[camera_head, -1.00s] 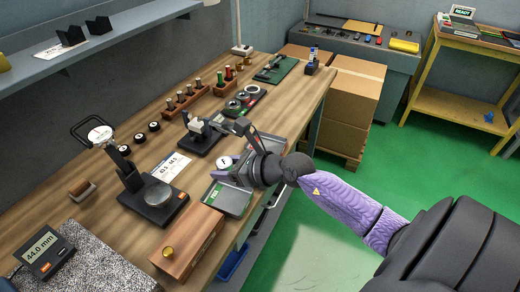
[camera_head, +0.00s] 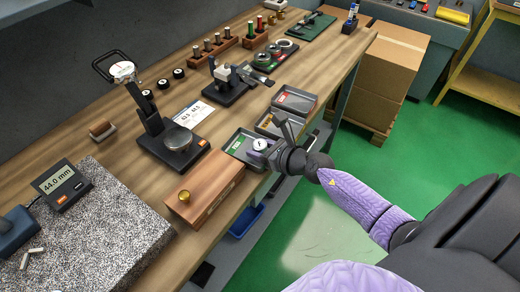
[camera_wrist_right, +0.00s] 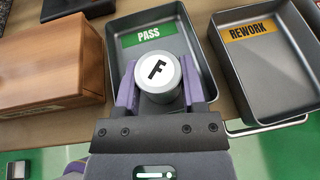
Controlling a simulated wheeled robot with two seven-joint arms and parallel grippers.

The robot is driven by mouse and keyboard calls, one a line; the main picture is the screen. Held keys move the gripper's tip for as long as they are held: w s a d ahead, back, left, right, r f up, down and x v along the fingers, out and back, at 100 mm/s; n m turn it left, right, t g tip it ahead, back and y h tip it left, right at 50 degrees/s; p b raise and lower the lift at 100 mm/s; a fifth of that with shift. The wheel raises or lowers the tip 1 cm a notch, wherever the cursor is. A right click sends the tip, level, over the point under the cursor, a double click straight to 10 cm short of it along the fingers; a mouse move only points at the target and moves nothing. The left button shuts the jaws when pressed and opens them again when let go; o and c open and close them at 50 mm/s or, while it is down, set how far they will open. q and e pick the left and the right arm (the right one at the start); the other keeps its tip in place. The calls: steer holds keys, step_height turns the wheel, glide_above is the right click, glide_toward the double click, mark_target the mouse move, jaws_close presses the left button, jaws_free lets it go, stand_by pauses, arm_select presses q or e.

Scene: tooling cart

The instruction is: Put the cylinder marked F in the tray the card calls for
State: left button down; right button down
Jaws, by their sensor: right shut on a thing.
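My right gripper (camera_head: 268,150) is shut on the cylinder marked F (camera_wrist_right: 157,75), a light grey piece with a white top and a black F. It also shows in the head view (camera_head: 260,144). In the wrist view, purple fingers (camera_wrist_right: 158,92) hold it upright over the near part of the PASS tray (camera_wrist_right: 198,62), which has a green label. I cannot tell whether it touches the tray floor. The REWORK tray (camera_wrist_right: 232,75), with an orange label, lies to the right. A red-labelled tray (camera_head: 293,99) lies farther back. A white card (camera_head: 193,113) lies on the bench, its print too small to read surely.
A wooden box (camera_head: 203,187) with a brass knob stands close left of the PASS tray. A dial gauge stand (camera_head: 172,140) is behind it. A display reading 44.0 mm (camera_head: 61,185) sits by a granite plate (camera_head: 105,225). The bench's front edge runs beside the trays.

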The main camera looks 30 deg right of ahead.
steer(key=shift+f, duration=0.2)
steer(key=shift+c, duration=2.2)
jaws_free()
steer(key=shift+r, duration=0.1)
